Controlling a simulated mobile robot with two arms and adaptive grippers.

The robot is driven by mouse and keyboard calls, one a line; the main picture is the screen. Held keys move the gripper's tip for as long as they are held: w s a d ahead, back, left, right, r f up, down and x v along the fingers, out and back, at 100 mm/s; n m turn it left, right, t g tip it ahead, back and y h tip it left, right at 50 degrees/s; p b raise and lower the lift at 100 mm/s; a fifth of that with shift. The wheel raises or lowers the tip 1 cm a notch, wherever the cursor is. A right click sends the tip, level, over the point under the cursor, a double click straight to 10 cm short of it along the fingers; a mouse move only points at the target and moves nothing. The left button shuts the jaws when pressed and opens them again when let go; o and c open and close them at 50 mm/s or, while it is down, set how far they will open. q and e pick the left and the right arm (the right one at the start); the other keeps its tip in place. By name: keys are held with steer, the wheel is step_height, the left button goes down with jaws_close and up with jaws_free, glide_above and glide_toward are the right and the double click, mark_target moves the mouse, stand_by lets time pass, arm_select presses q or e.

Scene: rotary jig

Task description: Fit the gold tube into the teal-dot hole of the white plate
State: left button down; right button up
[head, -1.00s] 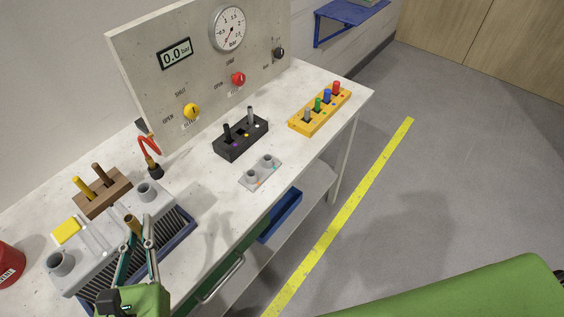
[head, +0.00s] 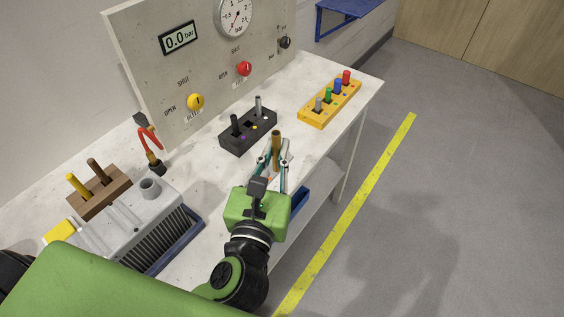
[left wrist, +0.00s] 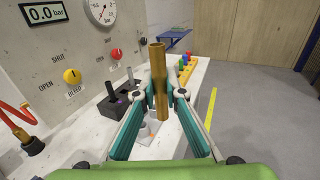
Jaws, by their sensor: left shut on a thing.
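My left gripper (head: 274,162) is shut on the gold tube (head: 276,147), which stands roughly upright between the fingertips. In the left wrist view, the gripper (left wrist: 160,96) grips the tube (left wrist: 158,75) around its middle, with tube above and below the fingers. The pale plate with raised round sockets lies on the bench behind and below the gripper. In the head view the gripper and tube cover most of it; part of the plate (left wrist: 152,127) shows between the fingers in the left wrist view. I cannot make out the teal dot. The tube appears above the plate. My right gripper is not in view.
A black block (head: 248,133) with pegs stands just behind the plate area. A yellow block (head: 330,103) with coloured pegs is at right. A brown block (head: 100,194), a grey finned housing (head: 140,225) and a red-handled tool (head: 151,150) are at left. The gauge panel (head: 205,60) rises behind.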

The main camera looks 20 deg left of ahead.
arm_select(q)
steer(key=shift+w+d, duration=0.15)
steer(key=shift+w, duration=0.35)
steer(key=w+a+f, duration=0.1)
steer(key=w+f, duration=0.2)
steer(key=w, duration=0.1)
steer(key=w+a+f, duration=0.1)
steer(key=w+f, duration=0.2)
steer(key=w+a+f, duration=0.2)
steer(key=w, duration=0.2)
steer(key=shift+w+f, duration=0.35)
steer(key=shift+f, duration=0.05)
steer(key=shift+w+a+f, duration=0.1)
steer(key=shift+w+f, duration=0.3)
steer(key=shift+f, duration=0.1)
step_height(320, 180, down, 2)
steer(key=shift+f, duration=0.2)
steer(key=shift+s+f+b, duration=0.25)
steer(key=shift+f+b, duration=0.05)
steer(key=shift+f, duration=0.25)
steer(key=c, duration=2.1)
jaws_free()
steer(key=shift+w+f, duration=0.1)
steer(key=shift+w, duration=0.2)
steer(key=shift+r, duration=0.2)
